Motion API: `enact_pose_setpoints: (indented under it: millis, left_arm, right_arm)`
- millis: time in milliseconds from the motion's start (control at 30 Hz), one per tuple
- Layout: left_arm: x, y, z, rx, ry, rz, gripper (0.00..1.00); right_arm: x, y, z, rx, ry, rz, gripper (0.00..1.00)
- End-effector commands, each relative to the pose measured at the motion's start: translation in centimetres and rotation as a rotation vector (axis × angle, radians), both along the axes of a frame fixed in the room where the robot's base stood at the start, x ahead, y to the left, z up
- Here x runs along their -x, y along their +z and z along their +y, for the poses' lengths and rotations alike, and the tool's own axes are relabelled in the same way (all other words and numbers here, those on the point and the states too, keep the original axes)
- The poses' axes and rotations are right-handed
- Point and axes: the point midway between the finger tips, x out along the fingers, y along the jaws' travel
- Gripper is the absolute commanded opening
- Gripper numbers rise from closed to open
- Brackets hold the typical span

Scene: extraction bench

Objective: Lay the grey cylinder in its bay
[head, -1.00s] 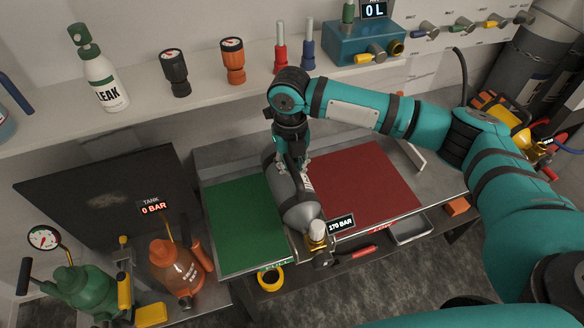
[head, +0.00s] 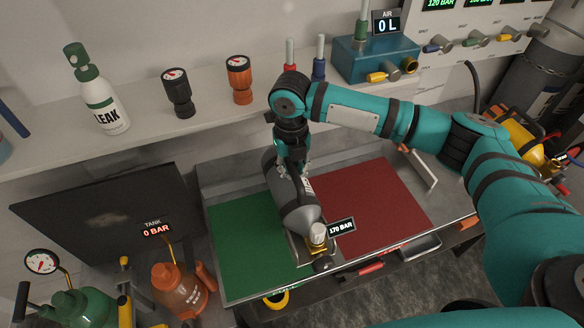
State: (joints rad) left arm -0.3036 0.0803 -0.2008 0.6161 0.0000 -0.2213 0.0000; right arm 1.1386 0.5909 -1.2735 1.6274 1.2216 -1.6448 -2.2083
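The grey cylinder (head: 296,208) lies on the bench between a green mat (head: 247,252) and a red mat (head: 365,215). Its brass valve end points toward the front edge, with a tag reading 170 BAR beside it. My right gripper (head: 293,172) comes down from above onto the cylinder's middle. Its fingers are at the cylinder's sides, and their contact is partly hidden by the wrist. The cylinder overlaps the inner edges of both mats; I cannot tell whether it rests on the surface or is just above it. My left gripper is not in view.
A shelf (head: 140,135) behind holds a LEAK bottle (head: 102,98), black and orange gauges, and a teal AIR box (head: 372,62). A dark panel (head: 95,220), an orange tank (head: 180,290) and a green pump stand at left. Red and green mats are otherwise clear.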

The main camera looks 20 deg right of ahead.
Motion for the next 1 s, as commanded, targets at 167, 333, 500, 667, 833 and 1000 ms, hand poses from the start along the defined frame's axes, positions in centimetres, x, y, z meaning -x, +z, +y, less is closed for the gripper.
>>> enact_pose_setpoints:
  millis: [167, 333, 500, 667, 833, 1000]
  left_arm:
    - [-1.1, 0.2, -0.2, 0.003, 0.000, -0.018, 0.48]
    - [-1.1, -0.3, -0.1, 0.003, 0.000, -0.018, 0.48]
    - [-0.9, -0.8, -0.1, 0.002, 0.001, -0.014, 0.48]
    - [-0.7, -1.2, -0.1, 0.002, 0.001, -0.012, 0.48]
    - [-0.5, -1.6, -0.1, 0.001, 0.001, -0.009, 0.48]
    - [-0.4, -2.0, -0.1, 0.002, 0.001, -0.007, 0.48]
  right_arm:
    - [-0.2, -0.5, 0.1, -0.007, 0.002, -0.001, 0.00]
    - [-0.2, -1.7, 0.1, -0.007, 0.001, -0.002, 0.00]
    - [-0.2, -3.0, 0.1, -0.006, 0.002, -0.002, 0.00]
    - [-0.2, -4.1, 0.2, -0.007, 0.002, -0.001, 0.00]
    - [-0.2, -5.4, 0.1, -0.006, 0.001, -0.002, 0.00]
    - [-0.2, -6.6, 0.1, -0.007, 0.001, -0.001, 0.00]
